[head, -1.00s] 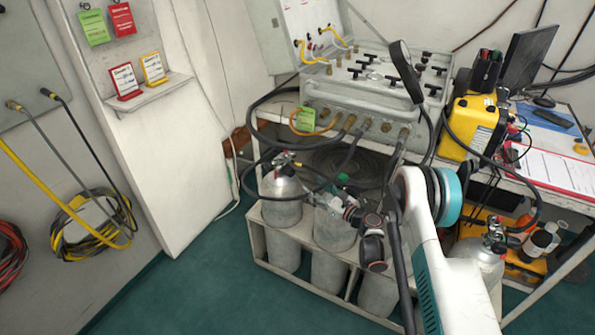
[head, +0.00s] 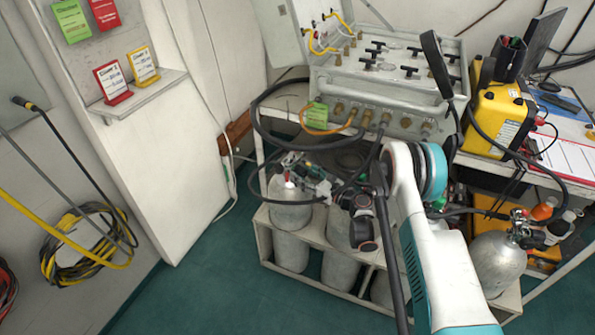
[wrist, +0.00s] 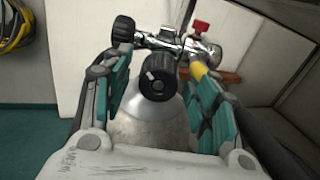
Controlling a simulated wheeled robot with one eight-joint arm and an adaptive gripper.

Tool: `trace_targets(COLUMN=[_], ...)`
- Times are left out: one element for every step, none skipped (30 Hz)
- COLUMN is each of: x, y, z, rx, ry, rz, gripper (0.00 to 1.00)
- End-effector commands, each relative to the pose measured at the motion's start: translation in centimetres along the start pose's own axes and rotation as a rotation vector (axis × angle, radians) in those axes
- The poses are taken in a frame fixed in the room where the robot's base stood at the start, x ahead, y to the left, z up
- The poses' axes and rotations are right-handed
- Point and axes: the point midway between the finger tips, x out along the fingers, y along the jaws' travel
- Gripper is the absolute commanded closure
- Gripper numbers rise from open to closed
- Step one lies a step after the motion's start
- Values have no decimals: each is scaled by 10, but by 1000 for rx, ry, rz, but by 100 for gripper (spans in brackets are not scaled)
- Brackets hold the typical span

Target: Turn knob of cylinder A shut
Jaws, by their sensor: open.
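A silver cylinder (head: 290,213) stands at the left end of the rack, with a valve on top; I cannot read a letter on it. In the wrist view a silver cylinder (wrist: 150,130) has a round black knob (wrist: 157,80) facing the camera, with a white mark on its face. My gripper (wrist: 165,92) is open, with its teal-padded fingers on either side of this knob; whether they touch it is unclear. In the head view my gripper (head: 312,182) is by the left cylinder's valve and partly hides it. A second black knob (wrist: 123,29) and a red knob (wrist: 201,27) sit behind.
The rack (head: 262,240) holds several cylinders, some hidden by my arm. The air panel (head: 385,90) stands above with black hoses hanging near the valves. Another cylinder (head: 497,262) stands at the right. The floor (head: 215,290) at front left is clear.

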Motion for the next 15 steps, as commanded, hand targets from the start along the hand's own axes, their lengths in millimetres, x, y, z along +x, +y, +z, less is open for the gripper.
trace_targets(x=[0,0,0,0,0,0,0,0,0,0,0,0,0,0,0], y=[0,0,0,0,0,0,0,0,0,0,0,0,0,0,0], z=[0,0,0,0,0,0,0,0,0,0,0,0,0,0,0], rx=[0,0,0,0,0,0,0,0,0,0,0,0,0,0,0], ry=[0,0,0,0,0,0,0,0,0,0,0,0,0,0,0], rz=[0,0,0,0,0,0,0,0,0,0,0,0,0,0,0], gripper=[46,46,46,46,46,46,53,60,69,76,82,91,91,91,91])
